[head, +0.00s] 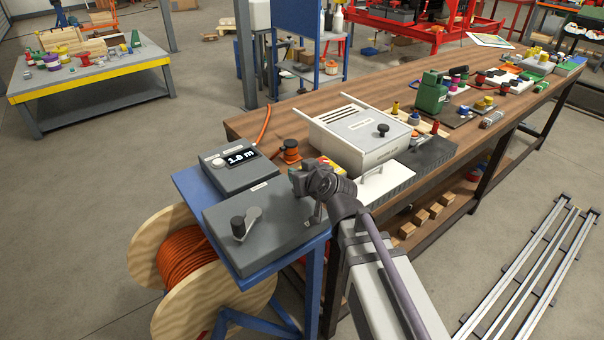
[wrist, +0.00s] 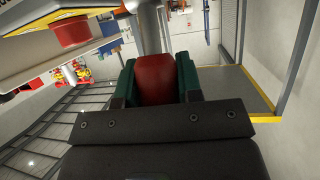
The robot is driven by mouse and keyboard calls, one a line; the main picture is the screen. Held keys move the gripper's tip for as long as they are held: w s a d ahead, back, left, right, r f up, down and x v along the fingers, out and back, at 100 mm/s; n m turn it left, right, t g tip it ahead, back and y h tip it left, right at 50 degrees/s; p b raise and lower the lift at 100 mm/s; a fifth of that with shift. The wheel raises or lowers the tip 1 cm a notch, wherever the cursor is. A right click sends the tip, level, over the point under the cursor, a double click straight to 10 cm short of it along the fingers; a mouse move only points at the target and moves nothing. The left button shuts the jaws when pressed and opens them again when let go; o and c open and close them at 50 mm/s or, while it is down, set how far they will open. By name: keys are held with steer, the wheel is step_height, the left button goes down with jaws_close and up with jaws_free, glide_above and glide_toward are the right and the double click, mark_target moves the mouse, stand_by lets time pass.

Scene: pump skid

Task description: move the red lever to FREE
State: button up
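The red lever's grip (wrist: 156,78) shows in the wrist view as a red block between the green fingers of my gripper (wrist: 157,85). The fingers lie close against both its sides, so my gripper appears shut on it. A grey shaft (wrist: 153,28) shows beyond the red grip. In the head view my gripper (head: 304,181) is near the right edge of the blue stand, and it hides the lever there. I cannot read a FREE mark in either view.
A grey box with a black-knobbed crank (head: 240,226) and a display box reading 1.0 m (head: 238,164) sit on the blue stand (head: 262,264). A white lidded box (head: 358,134) stands close behind my gripper on the wooden bench. A red round knob (wrist: 72,32) shows upper left in the wrist view.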

steer(key=o, duration=0.5)
steer(key=shift+c, duration=0.2)
